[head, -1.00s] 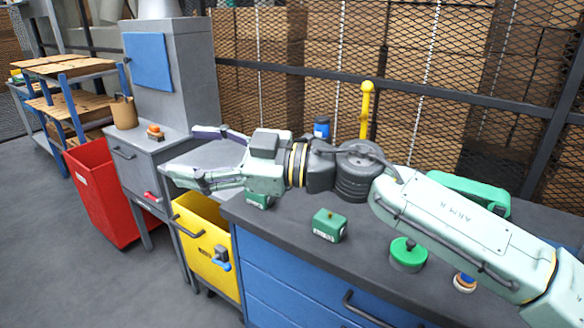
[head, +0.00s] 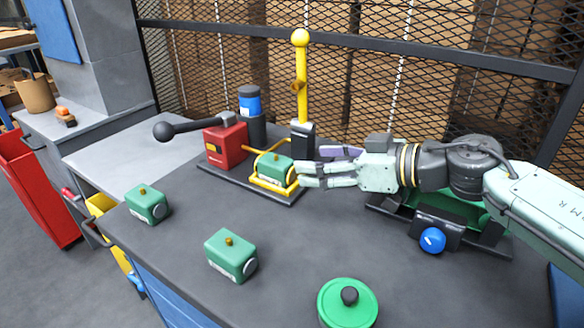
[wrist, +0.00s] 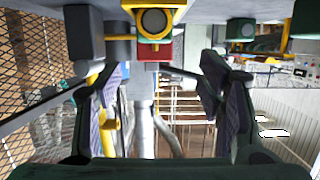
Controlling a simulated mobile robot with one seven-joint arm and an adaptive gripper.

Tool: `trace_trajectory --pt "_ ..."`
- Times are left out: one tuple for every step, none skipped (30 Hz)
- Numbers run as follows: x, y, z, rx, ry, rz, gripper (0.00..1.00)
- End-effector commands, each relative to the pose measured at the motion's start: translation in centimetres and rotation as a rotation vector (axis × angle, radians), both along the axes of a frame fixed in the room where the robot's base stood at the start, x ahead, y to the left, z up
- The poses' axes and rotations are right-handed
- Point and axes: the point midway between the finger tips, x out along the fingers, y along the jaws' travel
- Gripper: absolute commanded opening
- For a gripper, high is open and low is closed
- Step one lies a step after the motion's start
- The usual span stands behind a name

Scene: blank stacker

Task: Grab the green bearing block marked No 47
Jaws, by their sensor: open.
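Three green bearing blocks with brass-coloured knobs show in the head view. One block (head: 147,204) sits at the bench's left edge and another (head: 231,256) near the front. A third block (head: 276,169) sits in a yellow frame (head: 268,187) on a dark base. I cannot read a number on any of them. My gripper (head: 312,174) is open and empty, pointing left, with its fingertips close to the right side of the framed block. Contact cannot be told. In the wrist view, my spread fingers (wrist: 160,92) have nothing between them; the yellow frame (wrist: 155,5) is at the top.
A red unit (head: 226,145) with a black-knobbed lever and a yellow upright post (head: 302,80) flank the framed block. A round green-topped object (head: 348,303) stands at the front. A dark stand with a blue knob (head: 432,240) is right. The middle bench is clear.

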Motion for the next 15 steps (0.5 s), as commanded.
trace_trajectory --pt "0.0 0.0 -0.3 0.000 0.001 0.000 0.62" --pt "0.1 0.1 -0.4 0.000 0.001 0.000 0.62" --pt "0.3 0.4 -0.4 0.000 0.002 0.001 0.62" --pt "0.5 0.7 -0.5 0.000 0.002 0.002 0.62" --pt "0.7 1.1 -0.6 -0.001 0.003 0.003 0.62" --pt "1.0 1.6 -0.7 -0.001 0.002 0.004 0.62" --pt "1.3 2.0 -0.8 0.000 0.002 0.004 0.62" --pt "1.6 2.4 -1.0 0.000 0.002 0.005 0.62" --pt "2.0 2.9 -1.2 0.000 0.002 0.003 0.62" --pt "2.3 3.2 -1.3 0.000 0.002 0.004 0.62" --pt "2.5 3.5 -1.4 0.002 0.002 0.002 0.62" --pt "2.8 3.8 -1.6 0.001 0.001 0.003 0.62" --pt "2.9 4.0 -1.6 0.001 0.001 0.002 0.62" --pt "3.0 4.1 -1.7 0.001 0.001 0.001 0.62" --pt "3.2 4.3 -1.8 0.001 0.001 0.000 0.62"
